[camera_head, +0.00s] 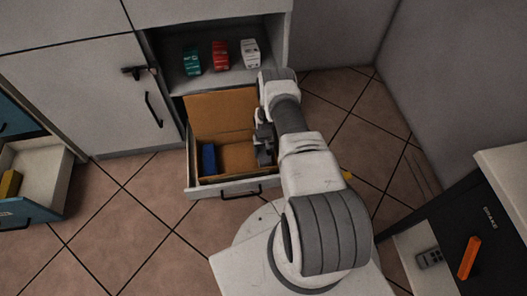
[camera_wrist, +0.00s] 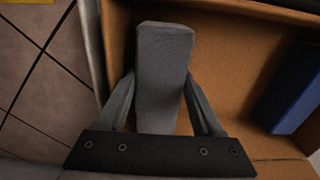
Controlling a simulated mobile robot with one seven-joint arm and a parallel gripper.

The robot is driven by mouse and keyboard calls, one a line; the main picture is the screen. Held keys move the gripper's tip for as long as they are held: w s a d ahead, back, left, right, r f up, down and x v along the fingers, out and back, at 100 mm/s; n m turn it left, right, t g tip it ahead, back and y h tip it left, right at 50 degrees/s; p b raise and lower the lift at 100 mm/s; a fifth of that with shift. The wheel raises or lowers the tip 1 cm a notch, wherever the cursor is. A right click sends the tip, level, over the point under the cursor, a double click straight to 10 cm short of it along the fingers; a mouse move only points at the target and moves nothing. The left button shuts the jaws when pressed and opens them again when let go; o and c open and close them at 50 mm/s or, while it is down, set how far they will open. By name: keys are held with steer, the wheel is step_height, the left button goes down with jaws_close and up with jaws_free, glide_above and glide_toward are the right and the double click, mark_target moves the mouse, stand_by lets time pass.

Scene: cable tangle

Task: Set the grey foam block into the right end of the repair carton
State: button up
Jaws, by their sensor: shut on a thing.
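The grey foam block (camera_wrist: 164,50) is upright in the wrist view between the two fingers of my gripper (camera_wrist: 160,78), which is shut on it. The open brown repair carton (camera_head: 236,158) lies in a pulled-out drawer, its lid flap raised at the back. In the head view my gripper (camera_head: 264,147) is at the carton's right end, and my arm hides part of that end. In the wrist view the block is over or inside the carton (camera_wrist: 232,75), near its end wall. I cannot tell whether it touches the floor.
A blue block (camera_head: 208,160) stands in the carton's left end; it also shows in the wrist view (camera_wrist: 290,90). The drawer (camera_head: 215,190) surrounds the carton closely. A shelf above holds teal (camera_head: 191,61), red (camera_head: 221,56) and white (camera_head: 250,53) items. The carton's middle is clear.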

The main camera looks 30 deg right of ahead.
steer(key=o, duration=1)
steer(key=shift+o, duration=0.2)
